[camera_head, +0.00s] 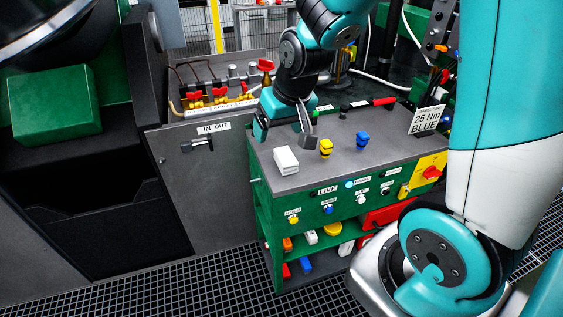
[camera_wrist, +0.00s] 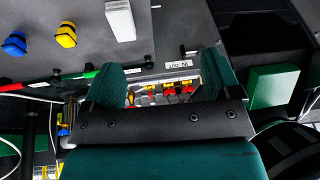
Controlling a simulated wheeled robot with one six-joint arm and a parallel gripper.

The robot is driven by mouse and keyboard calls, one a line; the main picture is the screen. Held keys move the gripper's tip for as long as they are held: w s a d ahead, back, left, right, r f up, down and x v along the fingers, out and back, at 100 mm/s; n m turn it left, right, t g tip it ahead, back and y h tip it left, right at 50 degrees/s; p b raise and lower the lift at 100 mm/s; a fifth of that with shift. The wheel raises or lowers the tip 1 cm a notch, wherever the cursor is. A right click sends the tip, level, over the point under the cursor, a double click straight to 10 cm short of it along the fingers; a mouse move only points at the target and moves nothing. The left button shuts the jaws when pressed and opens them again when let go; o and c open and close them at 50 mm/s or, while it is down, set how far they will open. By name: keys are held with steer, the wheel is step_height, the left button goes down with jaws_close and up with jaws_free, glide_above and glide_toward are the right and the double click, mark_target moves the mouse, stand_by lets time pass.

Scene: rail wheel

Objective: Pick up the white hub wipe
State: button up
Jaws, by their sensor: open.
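The white hub wipe, taken to be the white block (camera_head: 286,160), lies on the grey top of the cart (camera_head: 335,172) near its left front corner. In the wrist view the white block (camera_wrist: 121,20) is at the top edge, partly cut off, beyond the left finger. My gripper (camera_wrist: 163,80) is open, with nothing between its two green ribbed fingers. In the head view my gripper (camera_head: 306,130) hangs over the back left of the cart top, behind the block and apart from it. Its fingers are partly hidden there.
A yellow piece (camera_head: 326,148) and a blue piece (camera_head: 362,141) stand right of the block. A sign (camera_head: 426,120) reading "25 Nm BLUE" and a red-handled tool (camera_head: 383,101) are farther back. Valves with red handles (camera_head: 219,94) sit behind left. Shelves below hold several small items.

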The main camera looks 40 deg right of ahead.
steer(key=m+h, duration=0.2)
glide_toward(287, 157)
steer(key=x, duration=0.4)
steer(key=shift+s+a+f, duration=0.1)
steer(key=shift+s+f, duration=0.15)
steer(key=shift+f, duration=0.05)
steer(key=shift+w+p+x, duration=0.15)
steer(key=shift+p+x, duration=0.25)
steer(key=shift+x, duration=1.15)
steer(key=shift+w+p+x, duration=0.2)
steer(key=shift+p+x, duration=0.15)
steer(key=shift+x, duration=1.25)
steer(key=shift+r, duration=0.2)
steer(key=c, duration=1)
